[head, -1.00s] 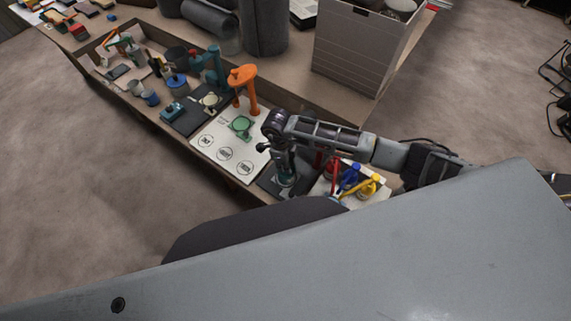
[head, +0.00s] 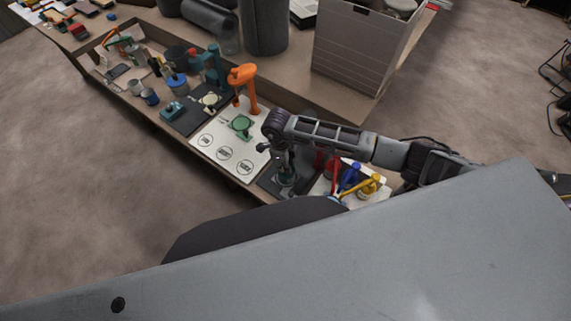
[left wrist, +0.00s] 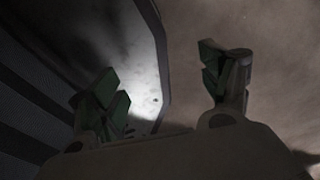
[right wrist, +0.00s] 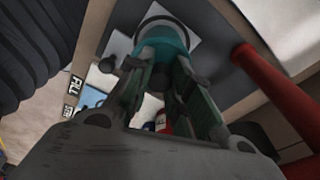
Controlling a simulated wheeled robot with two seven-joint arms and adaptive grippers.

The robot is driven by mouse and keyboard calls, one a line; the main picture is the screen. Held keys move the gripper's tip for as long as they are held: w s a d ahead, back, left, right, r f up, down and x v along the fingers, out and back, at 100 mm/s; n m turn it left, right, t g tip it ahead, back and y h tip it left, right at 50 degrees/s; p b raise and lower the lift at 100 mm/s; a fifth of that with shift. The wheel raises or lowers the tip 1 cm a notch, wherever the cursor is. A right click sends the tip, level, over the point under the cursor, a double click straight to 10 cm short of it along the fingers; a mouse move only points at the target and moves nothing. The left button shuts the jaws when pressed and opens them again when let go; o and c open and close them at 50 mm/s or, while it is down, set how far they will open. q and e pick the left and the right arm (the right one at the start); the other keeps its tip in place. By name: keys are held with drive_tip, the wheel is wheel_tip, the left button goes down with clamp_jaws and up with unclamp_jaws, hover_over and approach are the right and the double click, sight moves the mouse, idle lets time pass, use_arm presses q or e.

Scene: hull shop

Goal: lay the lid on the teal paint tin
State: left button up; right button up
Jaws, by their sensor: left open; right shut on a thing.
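My right gripper (head: 286,182) points down over a dark mat at the near right end of the bench. In the right wrist view its fingers (right wrist: 166,66) are shut on a round teal thing (right wrist: 166,36) with a pale ring at its far side. I cannot tell whether this is the teal tin or its lid, as the fingers cover part of it. My left gripper (left wrist: 165,95) is open and empty in the left wrist view, with its fingers apart; it does not show in the head view.
A white board (head: 207,156) with printed circles, a green piece (head: 241,124) and an orange stand (head: 246,85) lie left of my right gripper. Blue (head: 350,176) and yellow (head: 369,186) items stand close on its right. A tall grey box (head: 355,50) stands behind.

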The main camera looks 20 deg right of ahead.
use_arm(q)
drive_tip(key=shift+a, duration=0.1)
use_arm(e)
drive_tip(key=o, duration=0.7)
use_arm(q)
drive_tip(key=shift+a, duration=0.7)
use_arm(e)
drive_tip(key=shift+o, duration=0.6)
use_arm(q)
drive_tip(key=shift+d, duration=0.1)
use_arm(e)
drive_tip(key=o, duration=0.5)
use_arm(q)
drive_tip(key=shift+d, duration=0.7)
drive_tip(key=shift+r, duration=0.15)
use_arm(e)
drive_tip(key=shift+r, duration=0.15)
